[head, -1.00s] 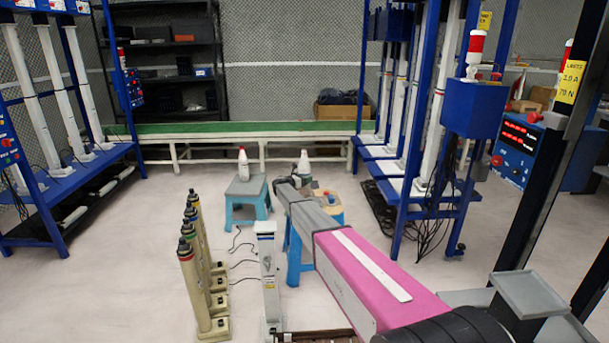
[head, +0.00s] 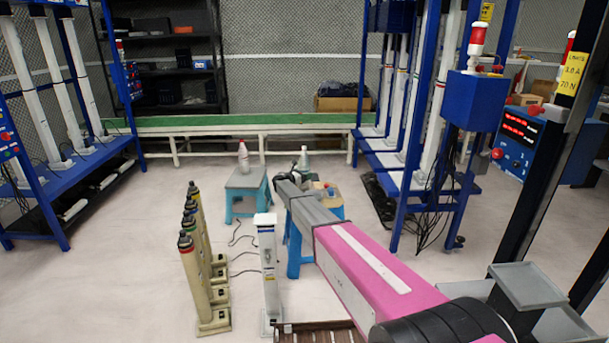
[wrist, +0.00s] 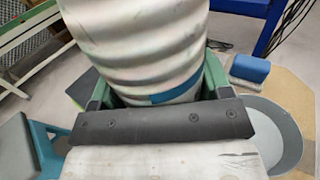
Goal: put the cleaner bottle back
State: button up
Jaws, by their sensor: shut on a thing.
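My gripper (wrist: 157,88) is shut on a pale, ribbed bottle (wrist: 140,45) with a blue mark low on its side. Its green-sided fingers stand on either side of the bottle. A second white bottle with a red cap (head: 243,158) stands on the blue-legged stool (head: 246,182) to the left. I cannot tell from the labels which is the cleaner bottle.
A wood-topped stool (head: 328,206) with small items stands under my arm's end; the wrist view shows a grey round dish (wrist: 285,150) and a blue block (wrist: 250,68) on it. Several beige cylinders (head: 196,285) and a white post (head: 268,260) stand left of my arm. A green-topped conveyor (head: 200,131) runs behind.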

jog(key=shift+f, duration=0.4)
jog(key=o, duration=1.1)
jog(key=shift+o, duration=0.2)
jog(key=shift+a, duration=0.1)
jog(key=v, duration=1)
jog(key=shift+s+a, duration=0.25)
